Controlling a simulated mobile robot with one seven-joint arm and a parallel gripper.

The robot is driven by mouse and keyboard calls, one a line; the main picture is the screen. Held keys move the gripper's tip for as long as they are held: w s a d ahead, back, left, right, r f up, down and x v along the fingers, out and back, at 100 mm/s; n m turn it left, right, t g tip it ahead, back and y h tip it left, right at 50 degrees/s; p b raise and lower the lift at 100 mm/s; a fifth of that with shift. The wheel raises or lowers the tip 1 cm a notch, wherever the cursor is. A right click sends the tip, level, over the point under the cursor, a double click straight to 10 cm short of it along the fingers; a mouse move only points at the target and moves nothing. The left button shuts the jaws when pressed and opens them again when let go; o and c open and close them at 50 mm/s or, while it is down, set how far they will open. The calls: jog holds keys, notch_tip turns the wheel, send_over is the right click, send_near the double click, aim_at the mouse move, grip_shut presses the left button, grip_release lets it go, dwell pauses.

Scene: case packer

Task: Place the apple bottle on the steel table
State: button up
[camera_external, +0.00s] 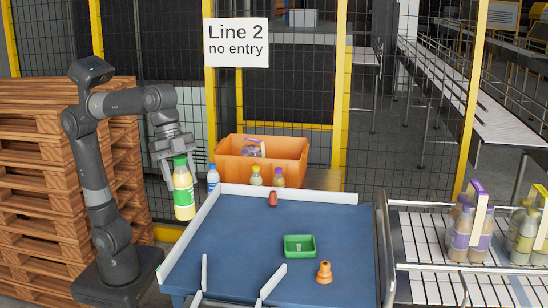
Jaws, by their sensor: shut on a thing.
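My gripper (178,156) is shut on the apple bottle (184,197), around its green cap. The bottle has pale yellow contents and a green label. It hangs nearly upright in the air, left of the blue table surface (230,235) and its white side rail. A brownish flat surface (325,180) shows behind the blue one, to the right of the orange crate. I cannot tell whether it is the steel table.
An orange crate (290,150) stands at the back. A blue-capped bottle (213,179), a yellow-capped bottle (256,177) and a purple-capped bottle (279,179) stand before it. A red item (273,199), green tray (299,255) and orange piece (324,274) occupy the blue surface.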

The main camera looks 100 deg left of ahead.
aim_at(181, 164)
jog(key=r, duration=0.3)
jog(key=shift+w+a+r, duration=0.15)
jog(key=shift+a, duration=0.1)
jog(key=w+a+n+y, duration=0.1)
jog(key=w+a+n, duration=0.2)
jog(key=a, duration=0.6)
jog(key=w+a+n+t+y, duration=0.15)
jog(key=a+n, duration=0.25)
jog(key=a, duration=0.6)
jog(key=w+a+n+g+y, duration=0.1)
jog(key=w+a+n, duration=0.2)
jog(key=a, duration=0.6)
jog(key=s+a+n+g+y, duration=0.1)
jog(key=s+a+n, duration=0.35)
jog(key=a, duration=0.85)
jog(key=s+a+n+y, duration=0.2)
jog(key=s+a+n, duration=0.25)
jog(key=a, duration=0.85)
notch_tip(181, 164, down, 22)
jog(key=m, duration=0.1)
jog(key=s+a+f, duration=0.4)
jog(key=a+f, duration=0.6)
jog(key=f, duration=0.1)
jog(key=shift+a+f, duration=0.15)
jog(key=shift+f, duration=0.1)
